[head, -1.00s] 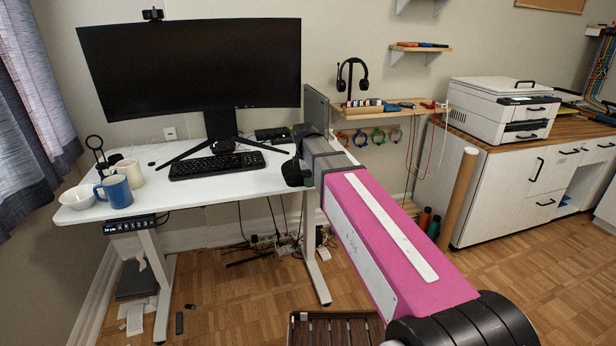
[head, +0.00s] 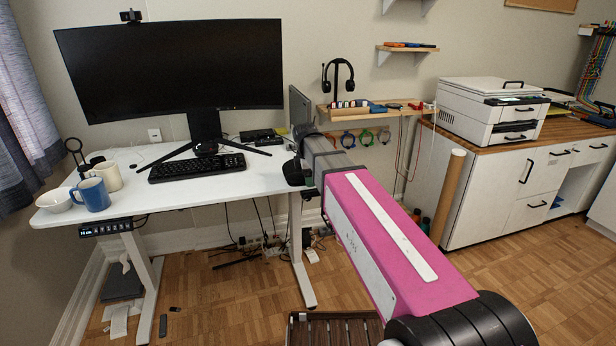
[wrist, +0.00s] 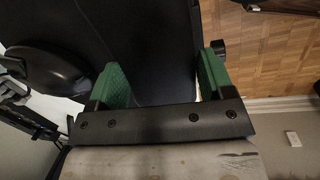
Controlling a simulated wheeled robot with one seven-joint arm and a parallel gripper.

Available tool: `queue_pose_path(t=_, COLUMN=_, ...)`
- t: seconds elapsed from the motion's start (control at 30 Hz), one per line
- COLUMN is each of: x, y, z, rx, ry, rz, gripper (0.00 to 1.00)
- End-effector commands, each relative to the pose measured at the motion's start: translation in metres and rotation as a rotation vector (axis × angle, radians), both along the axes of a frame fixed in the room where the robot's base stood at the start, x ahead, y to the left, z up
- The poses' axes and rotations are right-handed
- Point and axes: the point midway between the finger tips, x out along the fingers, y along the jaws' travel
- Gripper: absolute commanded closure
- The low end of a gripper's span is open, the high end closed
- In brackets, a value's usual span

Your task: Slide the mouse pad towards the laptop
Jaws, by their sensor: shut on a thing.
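My gripper (wrist: 162,78) shows its two green fingers set wide apart. A dark flat sheet, which looks like the mouse pad (wrist: 145,35), spans the space between them, and its right edge runs beside the right finger. A black rounded thing, which looks like a mouse (wrist: 45,68), is left of the fingers. In the head view, my pink arm reaches to the right end of the desk and hides my fingers and the mouse pad. A dark upright panel, likely the laptop screen (head: 300,106), stands just behind the end of my arm.
The white desk (head: 225,184) bears a monitor (head: 170,70), a keyboard (head: 197,167), mugs (head: 92,195) and a bowl (head: 56,199). A shelf (head: 375,112) with a headset stand is behind my arm. Floor shows right of the sheet in the wrist view.

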Motion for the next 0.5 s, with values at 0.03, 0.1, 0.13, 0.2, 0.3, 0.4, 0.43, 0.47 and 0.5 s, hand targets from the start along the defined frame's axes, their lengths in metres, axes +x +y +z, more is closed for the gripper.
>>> queue_pose_path(t=0.03, x=0.0081, y=-0.0003, z=0.0006, rx=-0.002, ry=-0.015, rz=-0.002, gripper=0.57)
queue_pose_path(t=0.1, x=0.0087, y=-0.0007, z=0.0007, rx=-0.001, ry=-0.016, rz=-0.002, gripper=0.57)
queue_pose_path(t=0.13, x=0.0088, y=-0.0009, z=0.0007, rx=-0.001, ry=-0.016, rz=-0.003, gripper=0.57)
queue_pose_path(t=0.2, x=0.0091, y=-0.001, z=0.0008, rx=-0.001, ry=-0.016, rz=-0.003, gripper=0.57)
queue_pose_path(t=0.3, x=0.0094, y=-0.0011, z=0.0009, rx=-0.001, ry=-0.016, rz=-0.003, gripper=0.57)
queue_pose_path(t=0.4, x=0.0096, y=-0.0011, z=0.0009, rx=-0.002, ry=-0.016, rz=-0.003, gripper=0.57)
queue_pose_path(t=0.43, x=0.0098, y=-0.0011, z=0.001, rx=-0.002, ry=-0.016, rz=-0.003, gripper=0.57)
queue_pose_path(t=0.47, x=0.0099, y=-0.0012, z=0.001, rx=-0.002, ry=-0.016, rz=-0.003, gripper=0.16)
queue_pose_path(t=0.5, x=0.0099, y=-0.0011, z=0.001, rx=-0.002, ry=-0.017, rz=-0.003, gripper=0.03)
